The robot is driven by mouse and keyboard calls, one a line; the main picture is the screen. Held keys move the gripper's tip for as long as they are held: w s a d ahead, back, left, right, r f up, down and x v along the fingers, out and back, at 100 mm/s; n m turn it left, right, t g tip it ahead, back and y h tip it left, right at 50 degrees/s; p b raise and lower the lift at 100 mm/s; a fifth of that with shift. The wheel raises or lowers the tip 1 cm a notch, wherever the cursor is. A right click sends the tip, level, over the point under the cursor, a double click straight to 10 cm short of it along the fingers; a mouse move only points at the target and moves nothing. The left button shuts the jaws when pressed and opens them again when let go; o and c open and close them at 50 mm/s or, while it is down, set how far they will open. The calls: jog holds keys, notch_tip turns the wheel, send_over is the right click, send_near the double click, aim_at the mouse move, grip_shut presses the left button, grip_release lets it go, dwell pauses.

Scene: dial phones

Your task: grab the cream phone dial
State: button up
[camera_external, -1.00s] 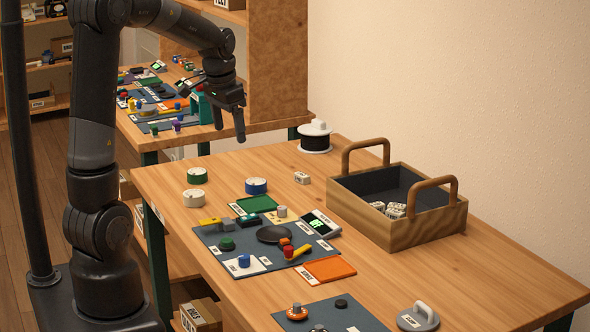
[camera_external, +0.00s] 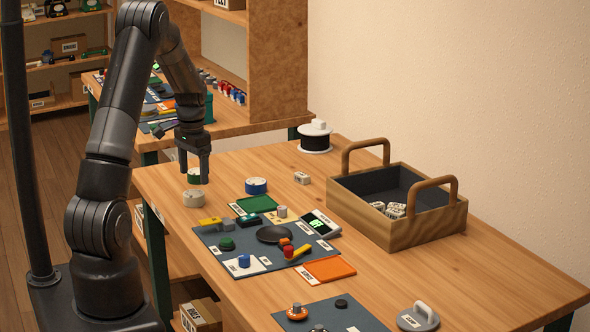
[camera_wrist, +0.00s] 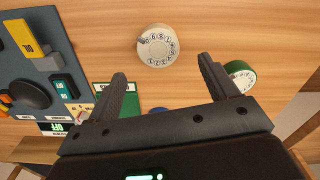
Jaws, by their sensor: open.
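The cream phone dial (camera_external: 194,198) lies flat on the wooden table near its left edge, in front of the green dial. In the wrist view the cream dial (camera_wrist: 158,45) shows its ring of digits, at the top centre, beyond and between the two fingertips. My gripper (camera_external: 195,180) is open and empty, pointing down above the table just behind the cream dial. Its fingers (camera_wrist: 162,68) stand wide apart in the wrist view. The green dial (camera_external: 194,175) is partly hidden behind my fingers; it shows beside the right finger in the wrist view (camera_wrist: 240,75).
A blue dial (camera_external: 256,186) lies to the right. A grey mat (camera_external: 225,262) with several controls is in front. A wooden crate (camera_external: 400,232) with handles stands at right, and a black spool (camera_external: 315,138) at the back. The table around the cream dial is mostly clear.

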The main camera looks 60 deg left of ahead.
aim_at(194, 193)
jog(key=f, duration=0.5)
jog(key=shift+s+d+f, duration=0.15)
jog(key=shift+s+f, duration=0.1)
jog(key=shift+f, duration=0.15)
jog(key=c, duration=1.1)
jog(key=shift+r, duration=0.15)
jog(key=shift+c, duration=0.2)
